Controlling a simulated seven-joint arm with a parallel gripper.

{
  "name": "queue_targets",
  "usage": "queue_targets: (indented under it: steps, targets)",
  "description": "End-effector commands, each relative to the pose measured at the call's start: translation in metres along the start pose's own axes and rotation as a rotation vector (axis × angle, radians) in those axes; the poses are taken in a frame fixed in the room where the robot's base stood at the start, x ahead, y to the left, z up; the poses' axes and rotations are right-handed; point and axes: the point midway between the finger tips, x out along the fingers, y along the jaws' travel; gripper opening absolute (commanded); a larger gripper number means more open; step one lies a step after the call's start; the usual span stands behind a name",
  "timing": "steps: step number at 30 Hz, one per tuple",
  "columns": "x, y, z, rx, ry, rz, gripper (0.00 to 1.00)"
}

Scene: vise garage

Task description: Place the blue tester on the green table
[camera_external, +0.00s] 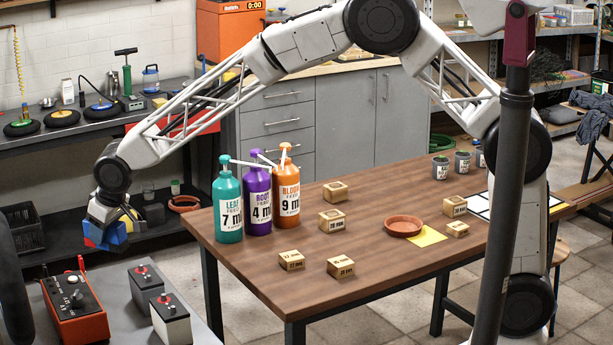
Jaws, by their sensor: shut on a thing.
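My gripper (116,222) hangs at the left of the view, at the end of my arm. It is shut on a small blue object (97,236), which I take to be the blue tester. The object has blue faces with bits of red and yellow by the fingers. It is held in the air, behind the grey table at the lower left. The fingers are small and partly hidden behind it. No clearly green table shows in this view.
An orange tester with a black panel (74,308) and two batteries (170,320) stand on the grey table (116,277). The brown table (262,262) bears several bottles, wooden blocks and a clay saucer (403,226). A dark bench (75,131) runs along the back wall.

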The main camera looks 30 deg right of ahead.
Motion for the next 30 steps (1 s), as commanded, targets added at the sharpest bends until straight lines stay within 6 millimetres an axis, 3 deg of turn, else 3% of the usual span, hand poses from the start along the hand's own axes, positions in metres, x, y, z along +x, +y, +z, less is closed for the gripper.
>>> queue_targets:
  steps: [1, 6, 15, 30]
  targets:
    - [-0.003, -0.017, 0.005, -0.015, 0.001, -0.007, 0.08]
    - [-0.01, -0.059, 0.021, -0.051, 0.003, -0.023, 0.08]
    - [-0.018, -0.109, 0.045, -0.097, 0.003, -0.042, 0.08]
    - [0.094, -0.107, 0.091, -0.096, -0.002, -0.04, 0.08]
